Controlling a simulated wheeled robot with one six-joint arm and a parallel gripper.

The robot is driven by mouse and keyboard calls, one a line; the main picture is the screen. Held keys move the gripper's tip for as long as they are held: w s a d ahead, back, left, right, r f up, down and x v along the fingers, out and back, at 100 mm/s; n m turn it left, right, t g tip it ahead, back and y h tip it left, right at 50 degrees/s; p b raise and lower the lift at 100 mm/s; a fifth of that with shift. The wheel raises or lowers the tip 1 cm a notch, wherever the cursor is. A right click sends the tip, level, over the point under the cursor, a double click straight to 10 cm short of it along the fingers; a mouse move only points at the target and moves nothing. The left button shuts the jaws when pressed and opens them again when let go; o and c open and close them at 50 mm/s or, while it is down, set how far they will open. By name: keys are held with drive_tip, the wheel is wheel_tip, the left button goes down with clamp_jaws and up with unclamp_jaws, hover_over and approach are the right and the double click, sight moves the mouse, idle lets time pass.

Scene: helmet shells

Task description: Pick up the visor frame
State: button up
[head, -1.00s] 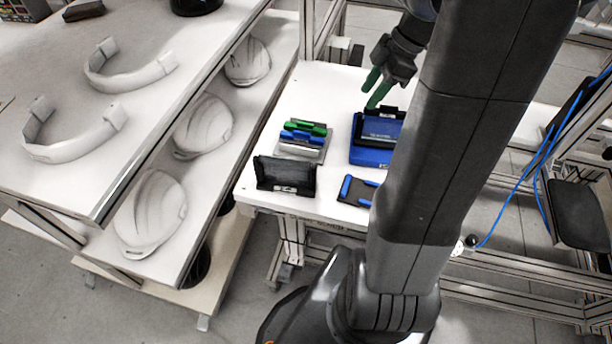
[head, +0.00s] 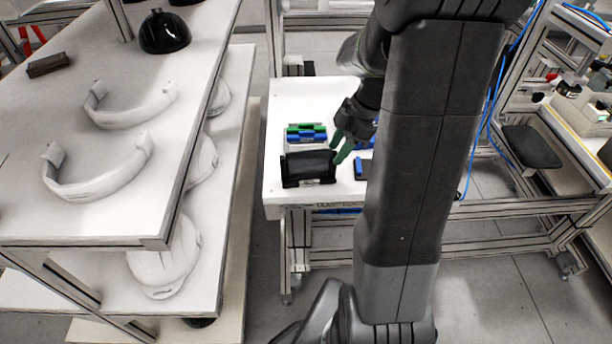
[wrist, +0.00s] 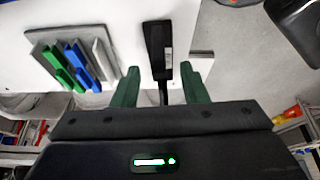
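A black, shallow frame-like piece (head: 308,168) sits near the front edge of the white table; it seems to be the visor frame, though I cannot be sure. My gripper (head: 337,152) is at its right end with green fingers pointing down. In the wrist view, the fingers (wrist: 160,88) are apart and the narrow black piece (wrist: 158,45) lies lined up with the gap between them. No contact can be made out.
A holder with green and blue blocks (head: 306,134) stands just behind the black piece. A blue-edged item (head: 362,168) lies to its right, partly behind my arm. White curved bands (head: 100,178) lie on the left table (head: 60,228), with helmet shells (head: 165,262) on the shelf below.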

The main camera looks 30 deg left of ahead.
sight(331, 156)
drive_tip(key=shift+a+p+x, duration=0.15)
drive_tip(key=shift+p+x, duration=0.05)
drive_tip(key=shift+x, duration=1.3)
drive_tip(key=shift+a+p+x, duration=0.1)
drive_tip(key=shift+p+x, duration=0.05)
drive_tip(key=shift+x, duration=1.4)
drive_tip(key=shift+r, duration=0.15)
clamp_jaws()
